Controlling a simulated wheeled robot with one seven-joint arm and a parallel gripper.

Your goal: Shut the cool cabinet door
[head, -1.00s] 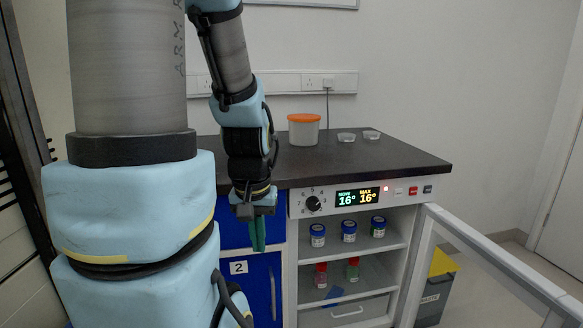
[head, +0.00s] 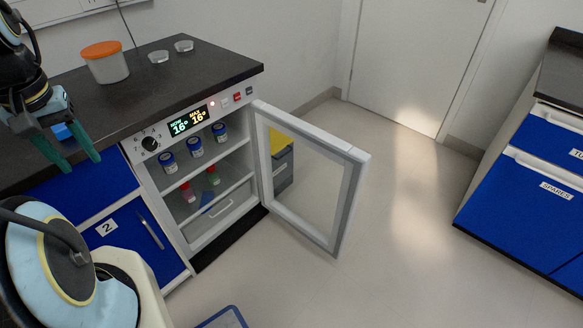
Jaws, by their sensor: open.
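The cool cabinet (head: 183,250) stands under the dark bench, with a control panel and lit display (head: 190,121) at its top. Its glass door (head: 345,195), in a white frame, is hinged on the right side and stands wide open, swung out over the floor. Inside are several blue-lidded jars (head: 195,147) on the upper shelf and two small bottles, one red (head: 187,192) and one green (head: 213,176), lower down. My gripper (head: 84,164) is at the left, in front of the bench edge, with its green fingers apart and empty. It is well away from the door.
A tub with an orange lid (head: 106,65) and two small clear dishes (head: 159,57) stand on the bench. A yellow-lidded bin (head: 281,160) shows behind the door glass. Blue drawers (head: 530,185) stand far right. The floor (head: 400,230) between is clear.

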